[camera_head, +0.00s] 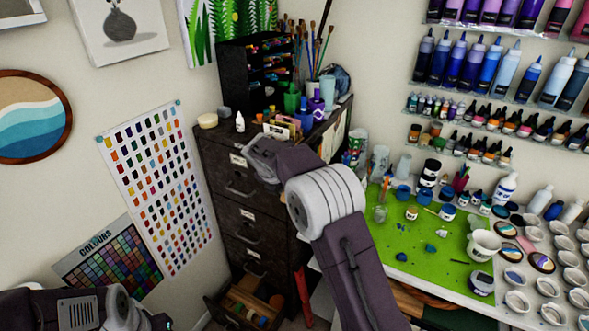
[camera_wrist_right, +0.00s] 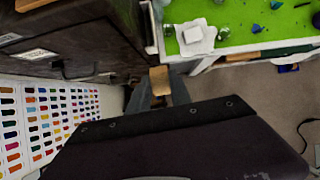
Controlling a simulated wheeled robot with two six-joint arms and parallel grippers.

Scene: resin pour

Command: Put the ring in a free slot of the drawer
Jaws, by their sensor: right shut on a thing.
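My right gripper (camera_wrist_right: 160,93) is shut on a tan, wood-coloured piece (camera_wrist_right: 160,78), which I take to be the ring. Only a small flat part shows between the fingers, so its hole cannot be seen. In the head view my right gripper (camera_head: 262,160) is in front of the dark cabinet's upper drawers, and the held piece is hidden there. The open bottom drawer (camera_head: 213,306) is low at the front of the cabinet, below the gripper. It holds several round coloured things; its slots are hard to make out. My left arm shows at the lower left, but its gripper does not.
The dark cabinet (camera_head: 222,215) has closed upper drawers with handles. A table with a green mat (camera_head: 405,245) stands to the right, crowded with cups and bottles. A colour chart (camera_head: 160,190) hangs on the left wall. A red object (camera_head: 303,295) stands beside the drawer.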

